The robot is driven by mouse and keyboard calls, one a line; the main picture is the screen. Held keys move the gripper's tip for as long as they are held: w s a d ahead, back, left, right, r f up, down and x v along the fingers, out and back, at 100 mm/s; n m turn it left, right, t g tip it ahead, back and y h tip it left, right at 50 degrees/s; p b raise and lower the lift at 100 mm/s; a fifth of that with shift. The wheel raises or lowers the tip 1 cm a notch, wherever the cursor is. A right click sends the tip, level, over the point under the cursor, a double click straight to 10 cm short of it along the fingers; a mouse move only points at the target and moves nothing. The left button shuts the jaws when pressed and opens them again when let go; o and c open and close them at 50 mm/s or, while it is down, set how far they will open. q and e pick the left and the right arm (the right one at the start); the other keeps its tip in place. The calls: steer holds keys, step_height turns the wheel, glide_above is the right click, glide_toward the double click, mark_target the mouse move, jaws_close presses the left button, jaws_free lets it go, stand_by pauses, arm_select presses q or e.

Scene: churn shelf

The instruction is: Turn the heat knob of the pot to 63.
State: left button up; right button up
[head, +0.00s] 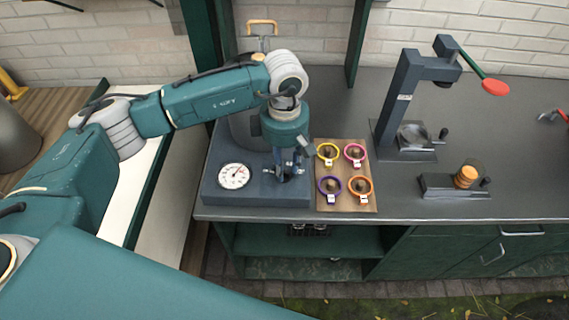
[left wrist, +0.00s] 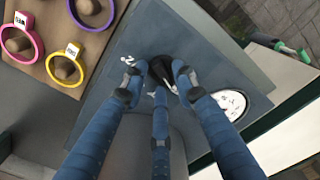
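The pot (head: 243,127) stands at the back of a dark blue-grey base (head: 255,198) at the left end of the counter, largely hidden behind my left arm. A white round dial (head: 234,176) with a needle is on the base; its reading is too small to tell. My left gripper (head: 287,172) points down over the right part of the base. In the left wrist view its three blue fingers (left wrist: 160,76) are around the black heat knob (left wrist: 163,68); whether all touch it is unclear. My right gripper is out of view.
Right of the base, a brown board (head: 345,202) holds several coloured rings with tags, close to my left gripper. A lever press (head: 400,100) and a small stand with an orange piece (head: 466,177) are farther right. The counter (head: 400,207) between is clear.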

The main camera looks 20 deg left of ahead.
arm_select(q)
jaws_close()
steer(key=shift+f+m+b, duration=0.1)
steer(key=shift+m+b, duration=0.2)
steer(key=shift+b, duration=0.3)
steer(key=m+b, duration=0.6)
steer(key=b, duration=0.3)
steer(key=shift+d+b, duration=0.2)
steer(key=shift+b, duration=0.15)
steer(key=shift+s+m+b, duration=0.1)
steer(key=shift+m+b, duration=0.8)
steer(key=shift+m, duration=0.2)
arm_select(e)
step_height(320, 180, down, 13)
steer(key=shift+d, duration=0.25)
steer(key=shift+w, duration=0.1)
arm_select(q)
steer(key=shift+r, duration=0.2)
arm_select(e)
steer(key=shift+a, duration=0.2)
arm_select(q)
steer(key=shift+o, duration=2.1)
jaws_free()
